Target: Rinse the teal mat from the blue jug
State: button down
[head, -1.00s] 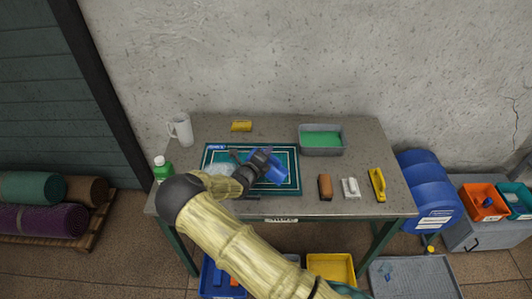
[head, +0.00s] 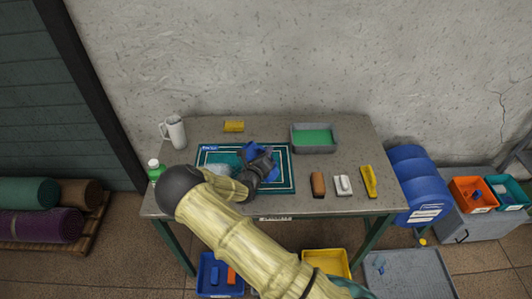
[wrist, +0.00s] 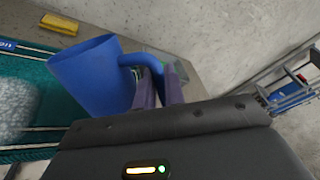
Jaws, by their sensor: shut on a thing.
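The teal mat (head: 284,185) lies flat on the table, with a white-bordered pattern and a blue label at its far left corner. A whitish foamy patch (head: 224,160) covers its left part; it also shows in the wrist view (wrist: 14,105). My gripper (head: 262,163) is shut on the handle of the blue jug (head: 252,148) and holds it over the mat. In the wrist view the jug (wrist: 92,80) is left of my fingers (wrist: 172,88), its mouth toward the top. I see no water leaving it. My arm hides the mat's near left part.
A white mug-like pitcher (head: 175,132) and a green bottle (head: 154,170) stand left. A yellow sponge (head: 234,126) and a grey tray with green contents (head: 314,149) are behind. A brown brush (head: 318,184), a white brush (head: 343,186) and a yellow tool (head: 368,181) lie right.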

jog(key=m, duration=0.1)
jog(key=f+m+b, duration=0.1)
jog(key=m, duration=0.1)
jog(key=shift+d+f+m+t+b, duration=0.2)
jog(key=shift+f+m+t+b, duration=0.1)
jog(key=shift+t, duration=0.1)
jog(key=shift+s+m, duration=0.1)
jog(key=shift+m, duration=0.6)
jog(key=shift+s+a+f+m+b, duration=0.1)
jog(key=shift+s+f+m+b, duration=0.1)
jog(key=shift+m+b, duration=0.25)
jog(key=shift+w, duration=0.1)
